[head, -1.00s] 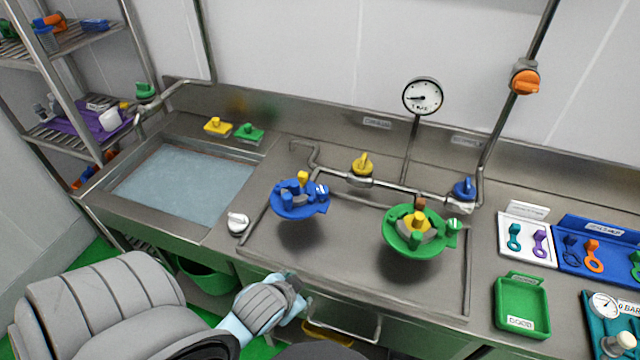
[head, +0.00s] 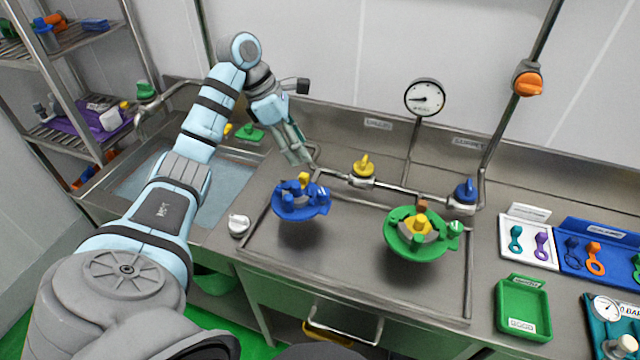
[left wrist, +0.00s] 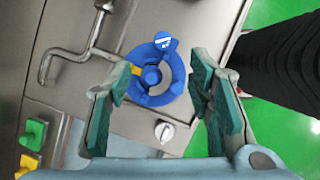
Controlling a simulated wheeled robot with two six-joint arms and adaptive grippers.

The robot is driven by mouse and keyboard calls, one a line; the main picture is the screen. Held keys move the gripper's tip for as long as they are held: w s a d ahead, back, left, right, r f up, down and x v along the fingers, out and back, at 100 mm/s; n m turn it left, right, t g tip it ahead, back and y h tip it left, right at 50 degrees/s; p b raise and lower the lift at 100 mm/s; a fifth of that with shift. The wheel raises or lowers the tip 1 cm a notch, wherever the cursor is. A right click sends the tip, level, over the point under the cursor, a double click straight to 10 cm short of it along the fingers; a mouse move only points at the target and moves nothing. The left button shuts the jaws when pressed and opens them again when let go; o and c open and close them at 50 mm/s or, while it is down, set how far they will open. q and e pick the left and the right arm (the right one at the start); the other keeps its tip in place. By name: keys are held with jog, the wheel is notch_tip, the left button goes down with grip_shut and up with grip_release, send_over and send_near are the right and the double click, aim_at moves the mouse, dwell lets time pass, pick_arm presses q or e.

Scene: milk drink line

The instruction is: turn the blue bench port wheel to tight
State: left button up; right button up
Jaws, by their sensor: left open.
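The blue bench port wheel (head: 300,200) stands on the steel bench, left of the green wheel (head: 418,232). It has a yellow part at its back and a blue tab with a white mark. My left gripper (head: 297,158) is above and just behind the blue wheel, pointing down, open and empty. In the left wrist view the blue wheel (left wrist: 152,72) lies beyond the fingertips, between the two open fingers (left wrist: 160,85), with no visible contact. My right gripper is in neither current view.
A pipe with a yellow valve (head: 363,167) and a blue valve (head: 464,192) runs behind the wheels, below a round gauge (head: 424,97). A white knob (head: 238,224) sits left of the blue wheel. A water-filled sink (head: 140,178) is at left, a green tray (head: 522,310) at right.

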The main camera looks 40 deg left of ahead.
pick_arm(q)
jog(key=b, duration=0.6)
send_over(323, 190)
jog(key=s+a, duration=0.2)
notch_tip(323, 190, down, 8)
jog(key=x, duration=0.4)
jog(key=shift+w+d+f, duration=0.1)
jog(key=shift+f, duration=0.2)
jog(key=shift+d+f+p, duration=0.15)
jog(key=shift+f+p, duration=0.15)
jog(key=shift+f, duration=0.15)
jog(key=shift+w, duration=0.1)
grip_shut()
jog(key=shift+m, duration=0.3)
jog(key=m+g, duration=0.1)
jog(key=m, duration=0.1)
jog(key=m+b, duration=0.1)
jog(key=shift+w+m+g+h, duration=0.15)
jog(key=shift+m+g+h, duration=0.25)
jog(key=shift+r+m+g, duration=0.1)
jog(key=shift+m+g, duration=0.4)
jog(key=shift+m, duration=1)
